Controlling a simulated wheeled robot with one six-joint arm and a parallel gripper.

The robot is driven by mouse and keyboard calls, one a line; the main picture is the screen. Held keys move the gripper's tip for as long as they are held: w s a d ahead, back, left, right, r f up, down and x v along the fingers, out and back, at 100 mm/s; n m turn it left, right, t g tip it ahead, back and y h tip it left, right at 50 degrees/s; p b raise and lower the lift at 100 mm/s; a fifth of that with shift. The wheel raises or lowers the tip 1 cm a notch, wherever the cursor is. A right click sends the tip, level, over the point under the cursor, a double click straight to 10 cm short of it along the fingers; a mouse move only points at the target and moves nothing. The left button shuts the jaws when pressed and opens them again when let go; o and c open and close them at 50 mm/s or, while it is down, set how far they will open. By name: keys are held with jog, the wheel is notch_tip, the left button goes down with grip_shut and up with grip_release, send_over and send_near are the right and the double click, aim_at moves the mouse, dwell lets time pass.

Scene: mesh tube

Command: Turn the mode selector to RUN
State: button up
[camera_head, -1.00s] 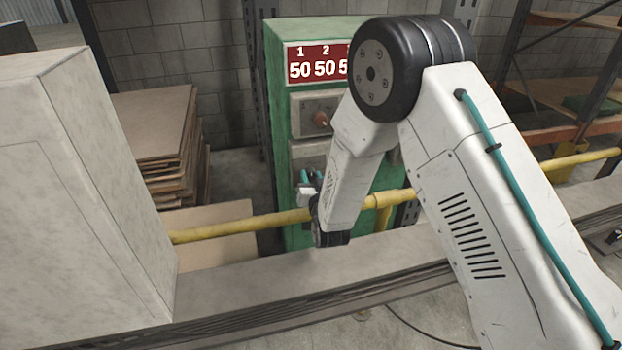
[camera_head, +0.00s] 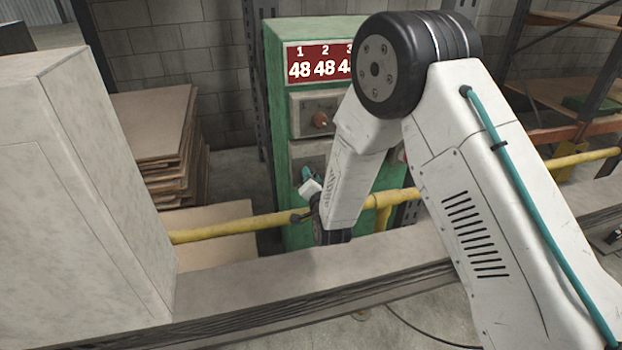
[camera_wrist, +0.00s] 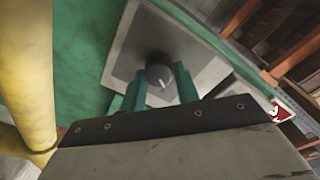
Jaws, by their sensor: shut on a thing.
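I cannot read any mode labels. In the wrist view, my gripper (camera_wrist: 160,82) has its teal fingers on both sides of the knob and is shut on it. The picture is tilted, so the wrist is rolled relative to the cabinet. In the head view, my gripper (camera_head: 308,178) is at the lower plate, and my arm hides the knob.
A red display (camera_head: 318,62) on the cabinet reads 48, 48 and a partly hidden third number. A red-brown knob (camera_head: 320,120) sits above my gripper. A yellow rail (camera_head: 235,229) crosses in front of the cabinet and is close to my gripper, at left in the wrist view.

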jog(key=m, duration=1)
jog(key=shift+d+f+m+y, duration=0.15)
jog(key=shift+m+y, duration=0.15)
jog(key=shift+y, duration=0.1)
dwell(0.4)
jog(key=o, duration=1)
jog(key=v, duration=0.7)
jog(key=shift+s+d, duration=0.1)
jog(key=shift+s, duration=0.3)
